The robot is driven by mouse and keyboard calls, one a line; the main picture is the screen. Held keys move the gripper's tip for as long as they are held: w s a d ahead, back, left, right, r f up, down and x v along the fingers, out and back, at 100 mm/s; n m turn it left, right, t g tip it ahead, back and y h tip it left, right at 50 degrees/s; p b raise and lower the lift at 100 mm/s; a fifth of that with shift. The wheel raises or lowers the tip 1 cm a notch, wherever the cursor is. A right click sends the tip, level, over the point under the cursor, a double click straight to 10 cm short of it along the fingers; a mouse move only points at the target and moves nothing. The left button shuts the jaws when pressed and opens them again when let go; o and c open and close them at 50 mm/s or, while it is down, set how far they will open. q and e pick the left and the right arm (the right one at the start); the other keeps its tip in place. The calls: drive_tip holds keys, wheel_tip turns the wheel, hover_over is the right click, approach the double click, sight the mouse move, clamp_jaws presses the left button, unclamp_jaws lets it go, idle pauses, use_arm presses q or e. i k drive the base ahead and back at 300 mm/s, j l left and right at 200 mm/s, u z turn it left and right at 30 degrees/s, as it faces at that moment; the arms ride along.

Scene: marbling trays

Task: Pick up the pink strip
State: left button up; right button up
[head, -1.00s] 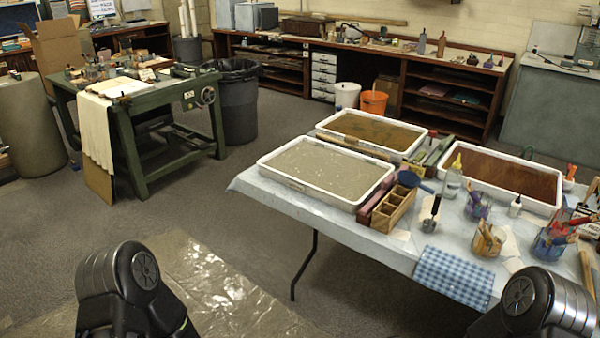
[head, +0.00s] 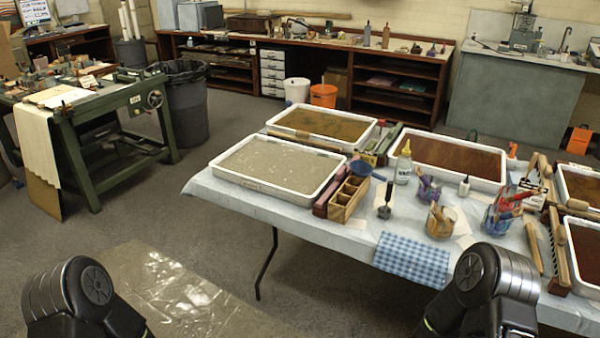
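A long dull pink-red strip (head: 327,197) lies on the table along the right side of the front left tray, against a wooden compartment box (head: 349,198). I cannot tell for sure that it is the pink strip. A similar narrow reddish piece (head: 387,140) lies farther back between the two rear trays. Neither gripper is in view. Only upper parts of my two arms show at the bottom left and bottom right, well short of the strip.
The table (head: 310,228) holds white trays, including one of grey liquid (head: 228,183), a bottle (head: 403,165), brush jars (head: 440,222) and a blue checked cloth (head: 411,259). A plastic sheet (head: 170,290) lies on the floor. A green press table (head: 90,125) stands left.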

sight(344, 171)
drive_tip(key=i+l+u, duration=0.1)
drive_tip(key=i+u, duration=0.15)
drive_tip(key=i, duration=0.15)
drive_tip(key=i+l+u, duration=0.55)
drive_tip(key=i, duration=0.2)
drive_tip(key=j, duration=0.1)
